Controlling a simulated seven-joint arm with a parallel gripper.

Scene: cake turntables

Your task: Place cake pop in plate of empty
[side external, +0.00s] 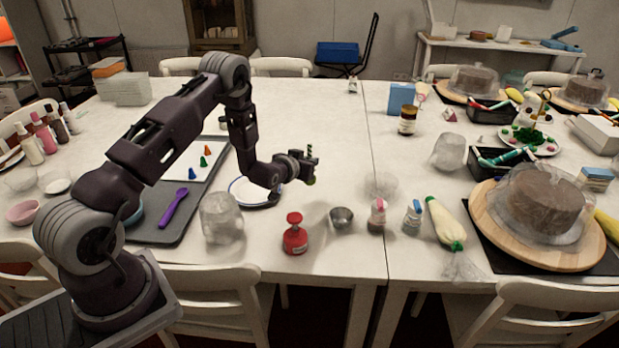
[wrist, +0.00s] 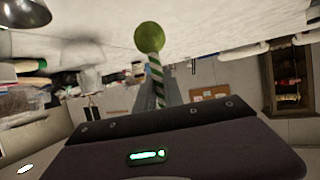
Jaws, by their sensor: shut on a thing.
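The cake pop has a green ball (wrist: 149,38) and a green-and-white striped stick. In the side view its green ball (side external: 311,181) hangs below my gripper (side external: 312,165), with the stick showing above the jaws. My gripper is shut on the stick and holds the cake pop above the table, to the right of the plate. The white plate with a blue rim (side external: 240,195) lies on the table, partly hidden by my wrist. Its visible part is bare. The plate does not show clearly in the wrist view.
A red-topped bottle (side external: 295,236), a metal bowl (side external: 342,217) and a clear container (side external: 221,217) stand near the front. A grey tray (side external: 160,229) holds a purple spatula (side external: 174,208). Another plate (side external: 527,147) at the right holds green items. The table behind my gripper is clear.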

